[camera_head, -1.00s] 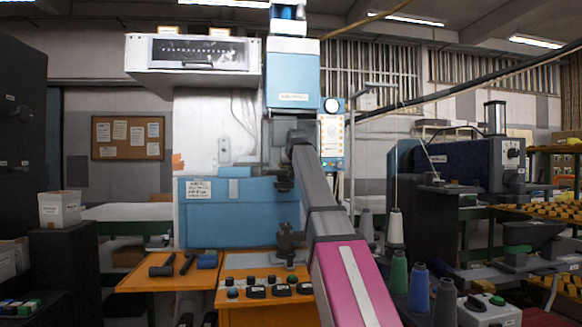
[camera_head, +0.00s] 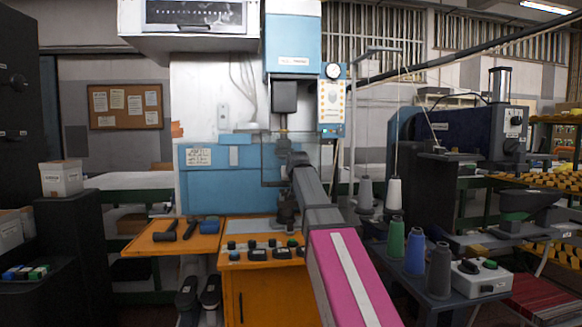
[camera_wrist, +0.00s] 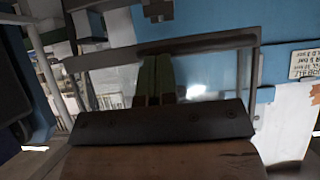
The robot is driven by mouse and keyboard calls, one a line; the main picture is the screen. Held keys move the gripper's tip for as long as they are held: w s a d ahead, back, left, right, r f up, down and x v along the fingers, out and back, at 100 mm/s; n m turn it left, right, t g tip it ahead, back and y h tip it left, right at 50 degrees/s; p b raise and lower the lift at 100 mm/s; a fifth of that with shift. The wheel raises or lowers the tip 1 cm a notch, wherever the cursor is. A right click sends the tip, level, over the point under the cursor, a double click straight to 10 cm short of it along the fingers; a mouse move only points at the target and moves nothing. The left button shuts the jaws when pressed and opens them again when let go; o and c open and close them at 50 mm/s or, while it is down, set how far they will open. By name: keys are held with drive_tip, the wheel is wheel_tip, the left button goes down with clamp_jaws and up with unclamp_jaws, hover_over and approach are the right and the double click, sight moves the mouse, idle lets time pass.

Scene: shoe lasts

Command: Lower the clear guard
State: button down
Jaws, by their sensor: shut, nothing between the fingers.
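The clear guard (camera_head: 308,150) is a see-through panel at the front of the blue press (camera_head: 292,45), below its head and in front of the lower blue body. In the wrist view its dark-edged frame (camera_wrist: 215,42) crosses the upper half, slightly tilted. My gripper (camera_head: 288,150) is at the guard in the head view. In the wrist view its narrow greenish fingers (camera_wrist: 154,60) are together, with tips by the guard's dark upper bar. I cannot tell whether they touch it. My arm hides part of the work area under the guard.
An orange bench (camera_head: 160,240) with hammers stands left of the press. Thread cones (camera_head: 415,255) and a dark machine (camera_head: 460,130) are on the right. A control panel (camera_head: 332,100) is beside the press head.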

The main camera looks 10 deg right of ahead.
drive_tip(key=shift+f, duration=1.55)
